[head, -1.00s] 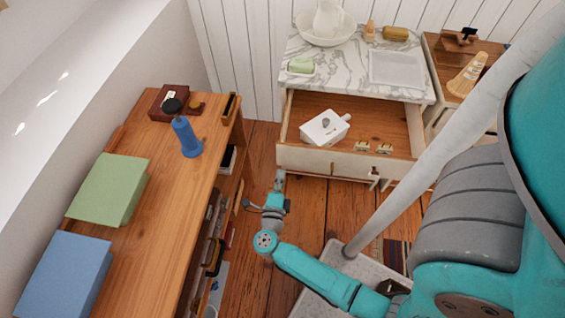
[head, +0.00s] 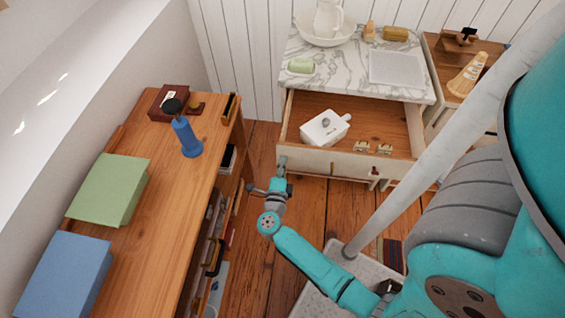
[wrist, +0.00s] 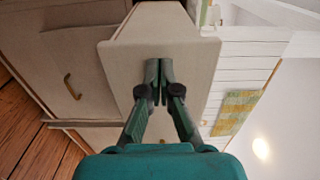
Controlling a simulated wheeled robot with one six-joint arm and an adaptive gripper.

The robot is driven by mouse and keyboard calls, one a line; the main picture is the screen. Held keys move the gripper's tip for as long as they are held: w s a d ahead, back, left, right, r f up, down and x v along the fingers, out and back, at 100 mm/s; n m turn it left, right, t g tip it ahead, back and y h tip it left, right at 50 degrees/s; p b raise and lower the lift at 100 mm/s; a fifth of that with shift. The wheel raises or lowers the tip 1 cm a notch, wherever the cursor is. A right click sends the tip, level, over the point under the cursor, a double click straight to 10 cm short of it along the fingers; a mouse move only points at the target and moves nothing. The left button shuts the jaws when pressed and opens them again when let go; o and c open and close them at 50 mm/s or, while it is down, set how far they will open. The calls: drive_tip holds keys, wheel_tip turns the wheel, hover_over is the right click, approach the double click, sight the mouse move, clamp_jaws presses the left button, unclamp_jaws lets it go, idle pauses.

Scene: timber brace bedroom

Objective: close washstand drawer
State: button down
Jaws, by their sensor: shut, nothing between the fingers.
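The washstand (head: 345,50) has a marble top, and its wide top drawer (head: 335,162) is pulled well out, showing its wooden inside. A white lidded box (head: 324,127) and two small brass-coloured pieces (head: 372,148) lie in it. My gripper (head: 282,163) is shut and empty at the left end of the drawer front. In the wrist view my closed fingertips (wrist: 159,68) point at the pale drawer front (wrist: 198,66), overlapping it in the picture. I cannot tell whether they touch it.
A long wooden desk (head: 190,165) with a blue bottle (head: 186,137) and green and blue boxes stands close on the left. A side cabinet (head: 440,60) stands right of the washstand. Bare floor lies between desk and drawer.

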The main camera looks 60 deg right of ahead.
hover_over(292, 114)
drive_tip(key=shift+s+a, duration=0.15)
drive_tip(key=shift+a, duration=0.1)
drive_tip(key=shift+d, duration=0.15)
idle(0.5)
drive_tip(key=shift+d+r, duration=0.1)
drive_tip(key=shift+r, duration=0.1)
